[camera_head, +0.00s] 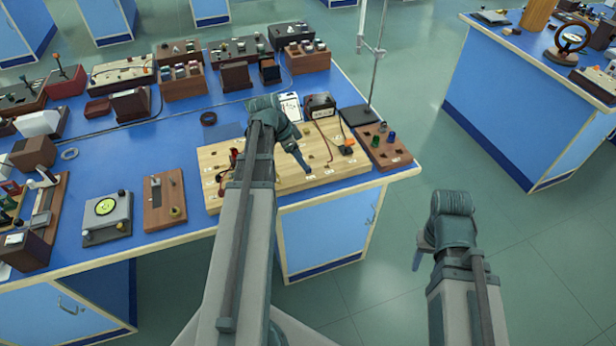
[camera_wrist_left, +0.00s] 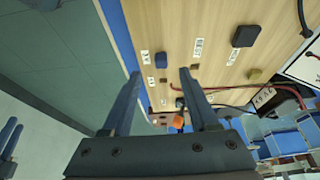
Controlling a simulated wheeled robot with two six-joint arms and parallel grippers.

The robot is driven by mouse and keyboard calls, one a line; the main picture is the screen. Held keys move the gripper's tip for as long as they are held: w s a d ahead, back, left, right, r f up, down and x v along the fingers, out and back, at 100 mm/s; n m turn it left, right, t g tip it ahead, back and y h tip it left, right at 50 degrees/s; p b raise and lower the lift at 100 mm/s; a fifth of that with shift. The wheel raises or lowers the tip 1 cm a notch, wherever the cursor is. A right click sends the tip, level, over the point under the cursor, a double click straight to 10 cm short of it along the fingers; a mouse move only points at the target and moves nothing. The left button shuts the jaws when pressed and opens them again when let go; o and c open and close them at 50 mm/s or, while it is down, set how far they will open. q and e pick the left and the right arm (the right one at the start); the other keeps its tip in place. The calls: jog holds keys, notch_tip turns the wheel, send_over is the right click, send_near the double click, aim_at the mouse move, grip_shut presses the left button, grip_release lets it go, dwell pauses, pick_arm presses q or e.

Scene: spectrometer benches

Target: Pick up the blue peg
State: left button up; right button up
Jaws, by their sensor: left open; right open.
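A small blue peg (camera_head: 365,138) stands upright in the brown wooden rack (camera_head: 400,158) at the board's right end in the head view. A green peg stands beside it. I cannot make out the blue peg in the left wrist view. My left gripper (camera_head: 305,168) is over the front part of the light wooden board (camera_head: 228,196), left of the rack and apart from the peg. Its two fingers show spread and empty in the left wrist view (camera_wrist_left: 160,80). My right gripper (camera_head: 417,262) is open over the floor, right of the bench.
A metal stand (camera_head: 376,60) rises behind the rack. Several instruments fill the bench's left and back. Open floor lies to the right.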

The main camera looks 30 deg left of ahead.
pick_arm(q)
jog(key=shift+b+x, duration=2.35)
jog(key=shift+x, duration=0.35)
jog(key=shift+a+r, duration=0.1)
grip_shut()
